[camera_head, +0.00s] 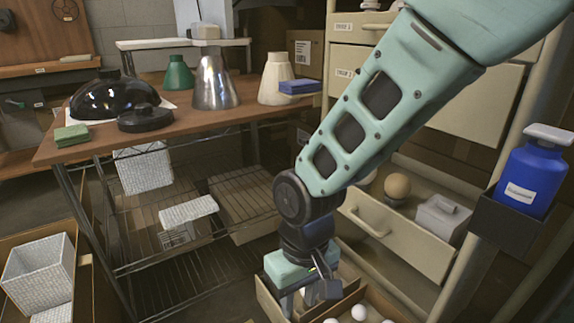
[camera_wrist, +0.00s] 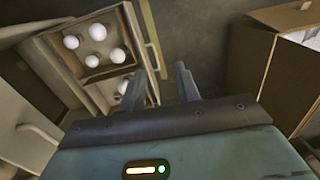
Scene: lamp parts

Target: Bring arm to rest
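My gripper (camera_head: 308,296) hangs low at the end of my mint-green arm, pointing down, in front of the cabinet's lower drawers. In the wrist view my gripper (camera_wrist: 162,82) shows two dark fingers standing apart with nothing between them. The bulbs (camera_head: 359,312) also show at the bottom of the head view. The fingertips look clear of them.
A wooden table (camera_head: 190,121) bears a black dome shade (camera_head: 108,98), a metal shade (camera_head: 214,84) and other lamp parts. An open drawer (camera_head: 405,236) and a blue bottle (camera_head: 530,180) stand at right. A cardboard box (camera_wrist: 270,65) is at right in the wrist view.

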